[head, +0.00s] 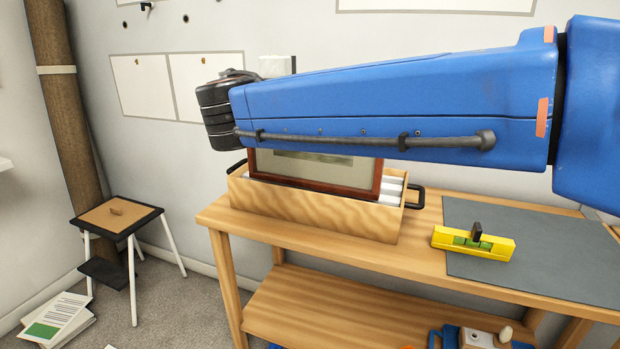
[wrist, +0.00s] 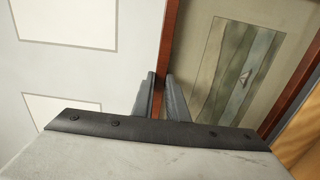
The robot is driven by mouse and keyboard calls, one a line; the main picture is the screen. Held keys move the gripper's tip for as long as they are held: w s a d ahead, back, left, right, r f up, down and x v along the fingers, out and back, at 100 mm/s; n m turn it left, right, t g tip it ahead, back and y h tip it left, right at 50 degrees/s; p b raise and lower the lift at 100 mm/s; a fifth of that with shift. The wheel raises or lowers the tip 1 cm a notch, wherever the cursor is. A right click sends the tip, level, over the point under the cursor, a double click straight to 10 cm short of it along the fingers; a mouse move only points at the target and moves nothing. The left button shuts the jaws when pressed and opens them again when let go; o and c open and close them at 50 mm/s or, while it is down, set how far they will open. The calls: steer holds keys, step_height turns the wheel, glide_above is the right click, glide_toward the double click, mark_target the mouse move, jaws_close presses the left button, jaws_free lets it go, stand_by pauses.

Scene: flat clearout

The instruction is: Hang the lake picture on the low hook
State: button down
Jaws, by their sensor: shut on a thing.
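The lake picture, in a dark red-brown frame, shows in the wrist view (wrist: 232,62), with muted streaked bands and a small pale triangle. In the head view, its lower part (head: 320,168) shows below my blue arm, at the mouth of a wooden box; I cannot tell whether its bottom edge is inside or just above it. My gripper (wrist: 161,88) is shut on one side rail of the frame. In the head view my arm hides the gripper and the picture's upper part. A small dark hook (head: 148,6) is on the wall at top left; I cannot tell whether it is the low one.
The wooden box (head: 310,212) with black handles and white contents stands on the workbench (head: 225,217). A yellow level (head: 473,243) lies on a grey mat (head: 540,262). A stool (head: 116,214) and a brown column (head: 66,110) are at left. Pale panels (head: 140,85) are on the wall.

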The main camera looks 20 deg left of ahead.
steer(key=shift+s+a, duration=0.15)
steer(key=shift+s, duration=1.85)
steer(key=shift+s, duration=0.1)
steer(key=shift+s+a, duration=0.15)
steer(key=shift+s, duration=1.75)
